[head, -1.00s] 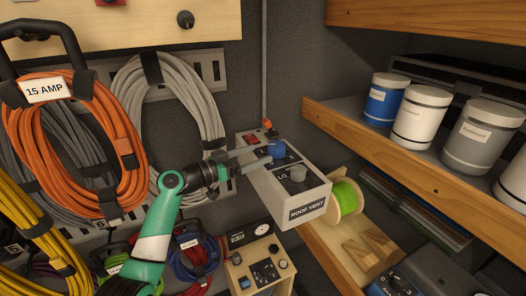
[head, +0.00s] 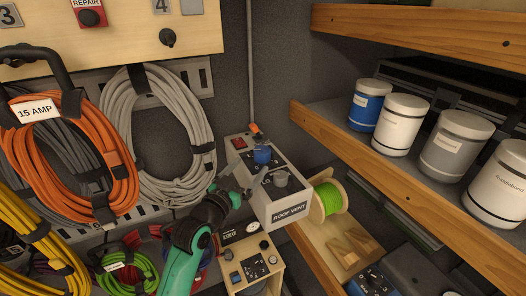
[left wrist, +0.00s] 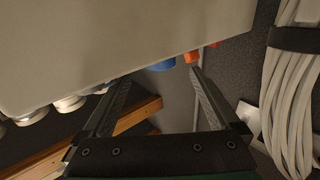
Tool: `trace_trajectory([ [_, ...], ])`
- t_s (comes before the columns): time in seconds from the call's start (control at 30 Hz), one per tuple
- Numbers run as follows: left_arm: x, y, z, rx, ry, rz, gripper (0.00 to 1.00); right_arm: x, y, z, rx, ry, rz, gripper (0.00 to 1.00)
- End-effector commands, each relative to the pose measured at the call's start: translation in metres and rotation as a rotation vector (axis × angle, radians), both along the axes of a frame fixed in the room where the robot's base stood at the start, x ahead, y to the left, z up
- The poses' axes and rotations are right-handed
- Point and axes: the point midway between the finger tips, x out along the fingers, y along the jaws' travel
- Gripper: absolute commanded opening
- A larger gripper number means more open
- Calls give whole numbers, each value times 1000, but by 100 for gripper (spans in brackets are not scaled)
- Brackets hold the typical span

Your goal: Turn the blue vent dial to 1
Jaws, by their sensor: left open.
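The blue vent dial (head: 262,155) stands on top of the grey roof vent box (head: 287,213), towards its back. It peeks past the box edge in the left wrist view (left wrist: 162,66). A grey knob (head: 280,178) is nearer the front of the box. My left gripper (head: 258,180) is at the box's left side, on the near side of the blue dial, and looks apart from it. In the left wrist view its two fingers (left wrist: 162,77) are spread with nothing between them. The dial's pointer setting is too small to read. My right gripper does not show.
A red switch (head: 239,143) and an orange part (head: 254,129) sit at the box's back. Grey coiled cord (head: 160,130) hangs left. A green spool (head: 328,197) and wooden shelf (head: 400,200) are right. A small control panel (head: 255,266) stands below.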

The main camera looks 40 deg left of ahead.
Motion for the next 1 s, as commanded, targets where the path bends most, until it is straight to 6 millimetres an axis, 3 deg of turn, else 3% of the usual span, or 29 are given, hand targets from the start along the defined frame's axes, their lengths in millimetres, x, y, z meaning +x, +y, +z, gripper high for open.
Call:
trace_trajectory([
  [0.2, 43, 11, 2, -1, 1, -1, 95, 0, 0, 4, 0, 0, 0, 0],
  [0.43, 75, 19, 0, 0, 2, -1, 95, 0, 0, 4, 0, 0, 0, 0],
  [0.87, 86, 22, 0, 0, 0, 0, 95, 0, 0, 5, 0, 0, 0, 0],
  [1.0, 86, 22, 0, 0, 0, 0, 74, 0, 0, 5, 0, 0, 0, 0],
])
